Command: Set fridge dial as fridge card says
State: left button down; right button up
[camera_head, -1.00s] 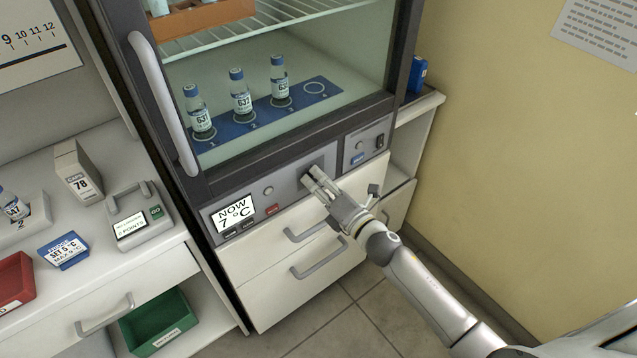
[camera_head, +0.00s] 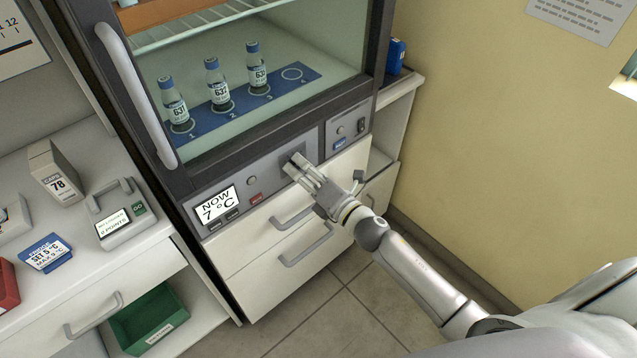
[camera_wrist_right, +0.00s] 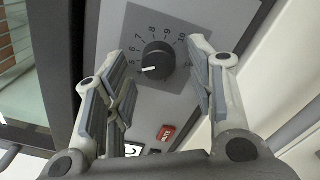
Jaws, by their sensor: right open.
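The fridge dial is a black round knob (camera_wrist_right: 157,60) with a white pointer mark, on a grey numbered plate (camera_wrist_right: 125,85) in the right wrist view. The mark points to the left and slightly down, toward the low end of the scale; its exact number is too small to tell. My right gripper (camera_wrist_right: 160,82) is open, with one finger on each side of the dial and visible gaps. In the head view my right gripper (camera_head: 298,164) covers the dial. The fridge display (camera_head: 216,206) reads NOW 7 °C. The blue-edged fridge card (camera_head: 46,253) reads SET 5 °C, MAX 9 °C.
Several bottles (camera_head: 219,90) stand on a blue numbered mat (camera_head: 310,78) behind the fridge glass. The fridge handle (camera_head: 135,90) is at the left. Drawers (camera_head: 262,262) lie below the panel. A red label (camera_wrist_right: 166,133) is near the gripper. The floor (camera_head: 325,325) is clear.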

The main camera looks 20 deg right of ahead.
jog(key=v, duration=1.1)
jog(key=shift+s, duration=0.2)
jog(key=s+d+f+m+g+h, duration=0.25)
jog(key=s+f+m, duration=0.2)
jog(key=f, duration=0.65)
jog(key=s+d+f+m+g+h, duration=0.1)
jog(key=s+f+m+g, duration=0.4)
jog(key=f, duration=0.6)
jog(key=s+d+f+m+h, duration=0.25)
jog(key=f+m, duration=0.35)
jog(key=f, duration=0.6)
jog(key=s+a+f+m+g, duration=0.1)
jog(key=s+f+m+g, duration=0.3)
jog(key=s, duration=0.9)
jog(key=s+a+f+m+g, duration=0.2)
jog(key=s+f+m+g, duration=0.2)
jog(key=s+f, duration=0.7)
jog(key=s+m, duration=0.2)
jog(key=s, duration=0.1)
jog(key=shift+s+f, duration=0.15)
jog(key=shift+s, duration=0.2)
